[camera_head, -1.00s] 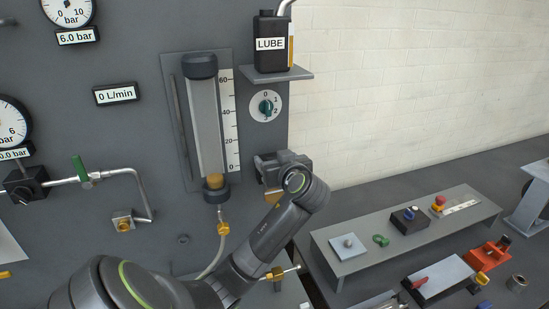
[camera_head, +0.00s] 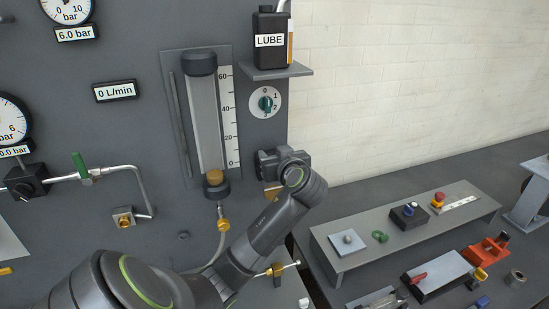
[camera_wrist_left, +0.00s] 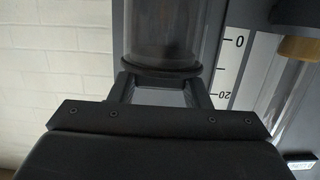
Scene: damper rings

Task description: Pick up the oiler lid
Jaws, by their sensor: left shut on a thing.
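My left gripper (camera_head: 280,163) is at the grey panel, below the green-handled dial and right of the flow tube. My own forearm hides part of what it holds. In the left wrist view a clear cylinder with a dark band, which looks like the oiler lid (camera_wrist_left: 160,73), sits straight ahead. The two fingers of the left gripper (camera_wrist_left: 161,86) stand on either side, close against the dark band. They are shut on it, though the exact contact is hard to see. The right gripper is not in view.
The LUBE bottle (camera_head: 270,42) stands on a small shelf (camera_head: 275,71) above the gripper. The flow tube (camera_head: 208,125) with its scale is close on the left. A raised grey bench (camera_head: 372,250) with small parts is at the lower right. The white wall (camera_head: 400,80) side is free.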

